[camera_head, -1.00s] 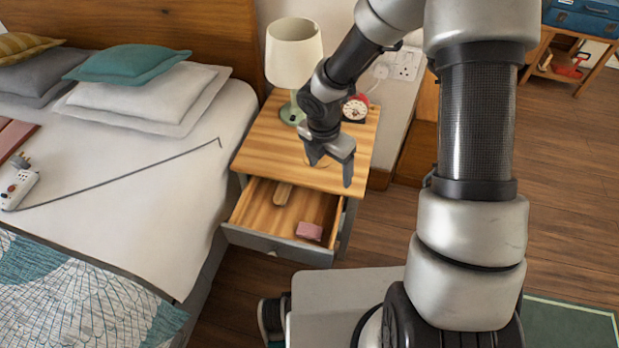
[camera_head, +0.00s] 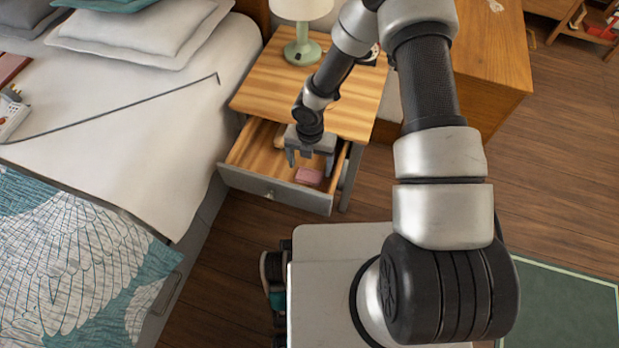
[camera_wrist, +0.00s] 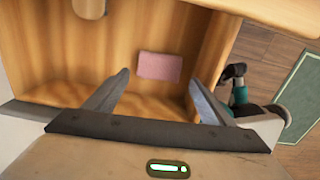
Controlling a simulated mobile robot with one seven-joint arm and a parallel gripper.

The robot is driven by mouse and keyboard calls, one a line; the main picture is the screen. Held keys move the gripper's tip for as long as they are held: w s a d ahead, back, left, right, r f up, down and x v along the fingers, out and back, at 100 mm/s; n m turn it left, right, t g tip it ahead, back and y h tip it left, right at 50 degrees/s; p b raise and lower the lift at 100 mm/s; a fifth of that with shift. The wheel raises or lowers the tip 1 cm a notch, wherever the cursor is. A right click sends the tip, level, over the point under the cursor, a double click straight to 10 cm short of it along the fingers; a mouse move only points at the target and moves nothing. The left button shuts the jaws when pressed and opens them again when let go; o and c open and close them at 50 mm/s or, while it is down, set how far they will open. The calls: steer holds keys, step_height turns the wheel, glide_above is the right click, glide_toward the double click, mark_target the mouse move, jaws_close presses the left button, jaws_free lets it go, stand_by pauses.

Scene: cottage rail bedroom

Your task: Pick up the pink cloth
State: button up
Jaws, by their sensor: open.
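The pink cloth (camera_head: 309,176) is a small folded piece lying in the open drawer (camera_head: 250,183), near its front right corner. In the wrist view the pink cloth (camera_wrist: 160,67) lies flat on the wooden drawer floor, just beyond and between the fingertips. My gripper (camera_head: 309,164) points down over the drawer, close above the cloth. In the wrist view my gripper (camera_wrist: 160,80) has its fingers spread wide with nothing between them. I cannot tell the exact height of the fingertips above the drawer floor.
The nightstand (camera_head: 265,85) carries a green lamp (camera_head: 303,45). The drawer walls surround the cloth, with the right wall (camera_wrist: 212,60) close by. A brown item (camera_wrist: 88,8) lies farther inside the drawer. The bed (camera_head: 140,130) stands at the left.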

mark_target(309, 175)
step_height(309, 175, down, 6)
steer(key=shift+a+r+b, duration=0.1)
steer(key=shift+a+b, duration=0.05)
steer(key=shift+b, duration=0.9)
steer(key=c, duration=0.8)
steer(key=shift+s+r+p, duration=0.1)
steer(key=shift+r+p, duration=1.6)
steer(key=shift+r, duration=3.35)
